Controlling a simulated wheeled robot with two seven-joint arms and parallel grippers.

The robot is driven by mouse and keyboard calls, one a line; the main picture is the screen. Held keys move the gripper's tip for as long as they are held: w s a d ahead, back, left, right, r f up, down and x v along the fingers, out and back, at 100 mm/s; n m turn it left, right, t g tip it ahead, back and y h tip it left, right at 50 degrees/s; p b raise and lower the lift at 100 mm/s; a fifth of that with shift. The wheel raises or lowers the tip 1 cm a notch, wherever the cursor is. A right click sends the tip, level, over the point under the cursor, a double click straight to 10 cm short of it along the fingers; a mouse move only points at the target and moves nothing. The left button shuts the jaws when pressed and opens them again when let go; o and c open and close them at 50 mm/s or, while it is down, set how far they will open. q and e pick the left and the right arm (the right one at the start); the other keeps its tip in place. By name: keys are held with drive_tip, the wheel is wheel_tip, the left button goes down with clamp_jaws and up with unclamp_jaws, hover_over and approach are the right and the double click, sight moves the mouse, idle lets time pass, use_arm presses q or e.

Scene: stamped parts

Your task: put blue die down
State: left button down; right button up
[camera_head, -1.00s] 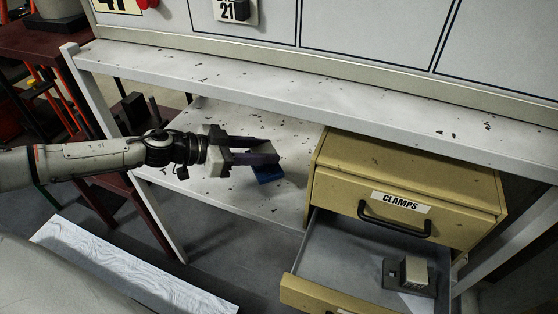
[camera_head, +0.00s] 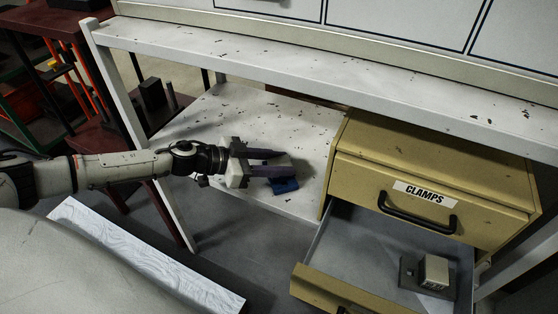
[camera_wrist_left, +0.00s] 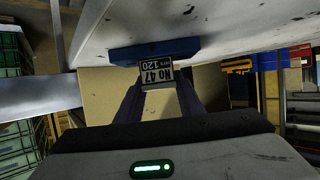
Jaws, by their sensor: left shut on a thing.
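The blue die (camera_head: 286,186) has a flat blue base over the white lower shelf (camera_head: 190,122), left of the yellow cabinet. In the left wrist view its blue base (camera_wrist_left: 125,54) carries a block with a label (camera_wrist_left: 168,51) reading NO 47. My left gripper (camera_head: 280,164) is shut on this block, its two dark fingers on either side. The base is close to the shelf surface; I cannot tell whether it touches. The fingers hide part of the die in the head view. My right gripper is not in view.
The yellow cabinet (camera_head: 375,175) marked CLAMPS stands right of the die. Its lower drawer (camera_head: 345,245) is open and holds a grey die (camera_head: 435,270). The white upper ledge (camera_head: 300,65) runs above the shelf. Shelf left of the gripper is clear.

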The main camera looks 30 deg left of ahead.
use_arm(q)
drive_tip(key=shift+w+r, duration=0.15)
drive_tip(key=shift+r, duration=0.05)
drive_tip(key=c, duration=1.2)
unclamp_jaws()
drive_tip(key=shift+f, duration=0.2)
drive_tip(key=v, duration=1.2)
